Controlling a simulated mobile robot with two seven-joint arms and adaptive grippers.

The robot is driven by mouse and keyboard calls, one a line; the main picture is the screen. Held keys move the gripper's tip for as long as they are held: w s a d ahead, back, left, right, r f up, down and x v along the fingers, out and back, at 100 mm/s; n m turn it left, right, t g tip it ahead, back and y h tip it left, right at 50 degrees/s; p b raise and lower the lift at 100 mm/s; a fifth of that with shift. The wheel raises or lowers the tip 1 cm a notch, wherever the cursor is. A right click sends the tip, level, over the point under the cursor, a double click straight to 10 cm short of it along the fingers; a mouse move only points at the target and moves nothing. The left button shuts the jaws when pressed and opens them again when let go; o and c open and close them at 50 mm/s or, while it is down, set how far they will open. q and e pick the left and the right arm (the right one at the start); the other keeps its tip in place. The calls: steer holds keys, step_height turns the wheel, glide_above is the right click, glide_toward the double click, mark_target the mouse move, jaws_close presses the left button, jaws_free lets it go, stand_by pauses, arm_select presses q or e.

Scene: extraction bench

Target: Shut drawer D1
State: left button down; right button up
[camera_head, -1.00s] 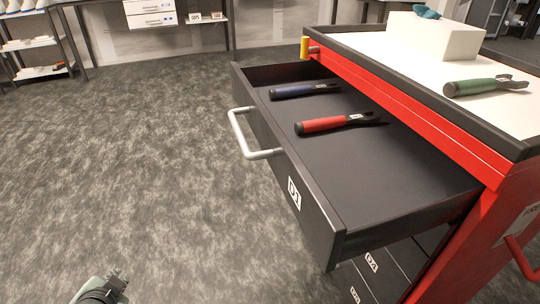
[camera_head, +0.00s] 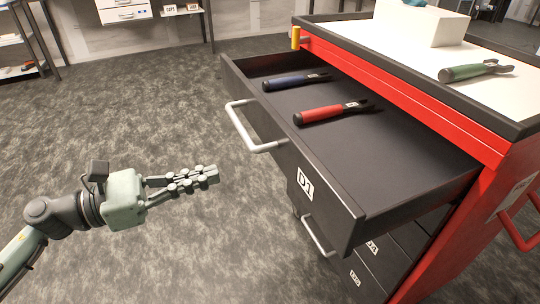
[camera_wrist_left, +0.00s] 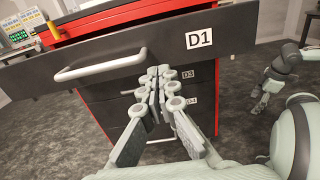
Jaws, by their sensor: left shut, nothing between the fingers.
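Drawer D1 (camera_head: 304,184) is pulled well out of the red cabinet. It has a dark front, a D1 label and a pale bar handle (camera_head: 247,129). My left gripper (camera_head: 214,175) is shut and empty in front of the drawer face, apart from it, left of the label and below the handle in the head view. In the left wrist view the shut fingers (camera_wrist_left: 158,75) point toward the D1 front (camera_wrist_left: 225,37), with the handle (camera_wrist_left: 100,66) to their left.
A red-handled tool (camera_head: 322,113) and a blue-handled tool (camera_head: 290,82) lie in D1. The cabinet top (camera_head: 390,47) holds a green-handled tool (camera_head: 475,70) and a white block (camera_head: 420,24). Shut drawers lie below D1. Open floor (camera_head: 130,120) lies left.

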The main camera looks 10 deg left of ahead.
mark_target(283, 154)
arm_select(q)
steer(key=p+x, duration=0.3)
steer(key=x, duration=0.8)
steer(key=shift+a+r, duration=0.1)
steer(key=shift+r, duration=0.05)
steer(key=shift+w+d, duration=0.25)
steer(key=shift+d, duration=0.1)
arm_select(e)
step_height(283, 154, down, 9)
steer(key=s, duration=0.1)
steer(key=shift+g, duration=0.3)
arm_select(q)
steer(key=shift+w, duration=0.1)
arm_select(e)
steer(key=shift+d, duration=0.1)
